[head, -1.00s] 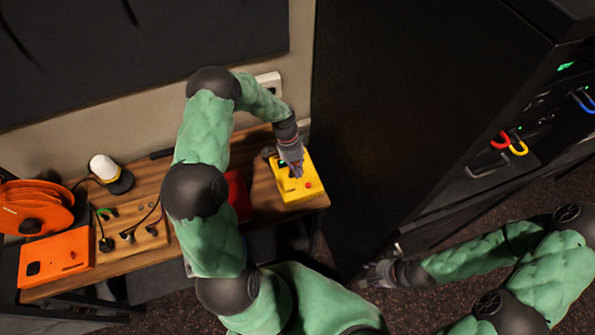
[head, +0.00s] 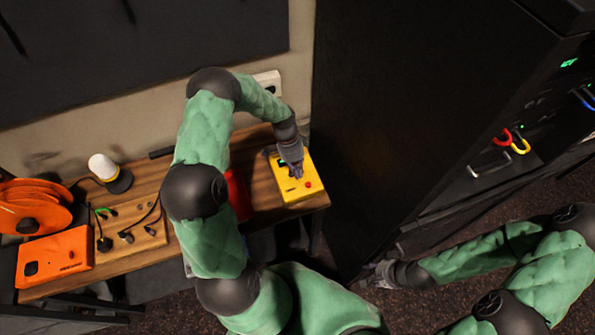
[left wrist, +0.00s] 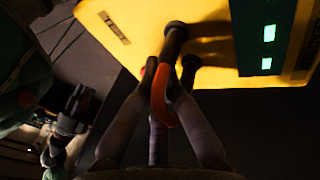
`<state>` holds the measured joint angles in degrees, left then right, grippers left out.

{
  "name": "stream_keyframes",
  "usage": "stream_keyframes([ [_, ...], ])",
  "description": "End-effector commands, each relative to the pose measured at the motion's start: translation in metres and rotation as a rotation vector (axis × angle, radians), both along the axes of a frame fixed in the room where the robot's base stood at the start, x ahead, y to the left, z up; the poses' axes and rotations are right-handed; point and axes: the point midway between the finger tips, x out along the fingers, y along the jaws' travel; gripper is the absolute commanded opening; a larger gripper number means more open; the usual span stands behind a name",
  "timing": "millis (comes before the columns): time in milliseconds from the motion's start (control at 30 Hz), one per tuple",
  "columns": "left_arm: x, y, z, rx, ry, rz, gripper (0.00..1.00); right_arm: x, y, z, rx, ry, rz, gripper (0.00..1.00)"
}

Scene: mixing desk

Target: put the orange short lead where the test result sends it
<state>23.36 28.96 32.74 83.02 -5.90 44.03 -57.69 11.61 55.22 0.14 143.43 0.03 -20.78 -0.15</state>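The yellow tester (head: 304,192) stands at the right end of the wooden desk, with a red button on top. My left gripper (head: 297,172) is over it, pointing down. In the left wrist view, my left gripper (left wrist: 161,75) is shut on the orange short lead (left wrist: 163,100). A dark plug end of the lead reaches the tester's yellow face (left wrist: 130,25); I cannot tell how deep it sits. Two green lights (left wrist: 268,48) glow on the tester's dark panel. My right gripper (head: 378,275) hangs low, away from the desk; its finger opening is unclear.
A red object (head: 238,195) lies left of the tester, partly behind my left arm. Further left are a wooden board (head: 133,228) with leads, an orange box (head: 55,257), an orange reel (head: 35,205) and a lamp (head: 103,168). A black rack (head: 420,100) stands to the right, with coloured leads.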

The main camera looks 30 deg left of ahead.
Motion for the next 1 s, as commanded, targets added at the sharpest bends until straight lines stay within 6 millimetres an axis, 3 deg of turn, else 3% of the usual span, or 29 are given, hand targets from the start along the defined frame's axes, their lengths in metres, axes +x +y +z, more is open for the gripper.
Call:
stream_keyframes([
  [200,0.0,0.0,-0.005,0.0,0.0,0.0,0.0,0.0,0.0,-0.004,0.0,0.0,0.0,0.4],
  [300,0.0,0.0,-0.004,0.0,0.0,0.0,0.3,0.0,0.0,-0.003,0.0,0.0,0.0,0.4],
  [333,0.0,0.0,-0.004,0.0,0.0,0.0,0.33,0.0,0.0,-0.003,0.0,0.0,0.0,0.4],
  [767,0.0,0.001,-0.002,0.001,-0.001,0.0,0.33,0.0,0.0,-0.003,0.0,0.0,0.0,0.4],
  [1000,0.006,0.009,0.021,0.002,-0.004,0.001,0.33,0.0,0.0,-0.003,0.0,0.0,0.0,0.4],
])
